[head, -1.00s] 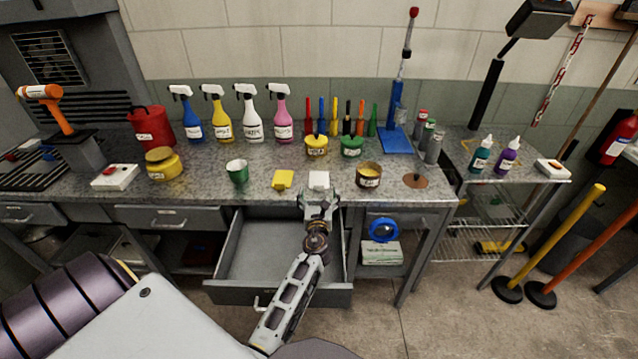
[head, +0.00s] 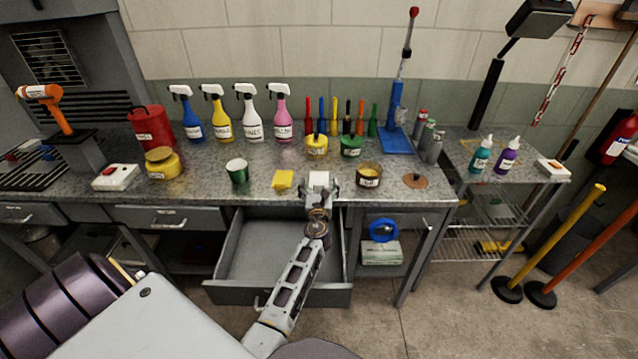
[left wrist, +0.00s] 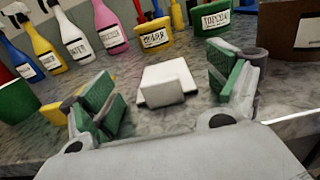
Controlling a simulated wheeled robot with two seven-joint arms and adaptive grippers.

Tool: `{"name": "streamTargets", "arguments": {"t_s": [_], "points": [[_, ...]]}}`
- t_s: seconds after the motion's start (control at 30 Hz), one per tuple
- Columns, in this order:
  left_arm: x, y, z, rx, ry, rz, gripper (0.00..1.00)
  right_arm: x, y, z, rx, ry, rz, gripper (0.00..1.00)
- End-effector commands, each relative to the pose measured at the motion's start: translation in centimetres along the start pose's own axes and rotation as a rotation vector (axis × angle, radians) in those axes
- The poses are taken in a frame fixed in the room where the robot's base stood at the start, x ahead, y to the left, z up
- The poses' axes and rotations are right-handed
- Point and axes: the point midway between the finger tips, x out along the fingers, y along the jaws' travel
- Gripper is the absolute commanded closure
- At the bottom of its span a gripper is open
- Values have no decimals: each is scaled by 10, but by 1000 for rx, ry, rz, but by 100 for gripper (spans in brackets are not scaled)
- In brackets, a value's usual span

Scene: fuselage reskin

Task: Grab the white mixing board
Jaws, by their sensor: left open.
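The white mixing board (head: 318,178) is a small white block on the grey workbench, near its front edge. In the left wrist view the white mixing board (left wrist: 167,83) lies between and a little beyond the green finger pads. My left gripper (head: 319,187) is open at the bench's front edge, with its fingers on either side of the board's near part. In the left wrist view the left gripper (left wrist: 165,100) shows a gap on both sides of the board, with no contact visible. My right gripper is not in view.
A yellow board (head: 282,179) lies just left, and an open tin (head: 368,175) stands just right. A green cup (head: 237,171) is further left. Spray bottles (head: 247,113) and tins stand behind. An open drawer (head: 270,255) juts out below my left arm.

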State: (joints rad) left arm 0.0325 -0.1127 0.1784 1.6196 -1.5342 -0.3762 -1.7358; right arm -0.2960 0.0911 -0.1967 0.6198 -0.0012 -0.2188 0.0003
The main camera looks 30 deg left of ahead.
Motion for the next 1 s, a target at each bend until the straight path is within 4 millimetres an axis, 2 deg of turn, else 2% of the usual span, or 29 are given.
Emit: {"name": "streamTargets", "arguments": {"t_s": [0.43, 0.8, 1.0], "points": [[0, 0, 0, 0, 0, 0, 12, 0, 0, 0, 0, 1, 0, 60], [0, 0, 0, 0, 0, 0, 60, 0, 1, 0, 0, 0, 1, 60], [0, 0, 0, 0, 0, 0, 60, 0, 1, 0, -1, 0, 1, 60]]}}
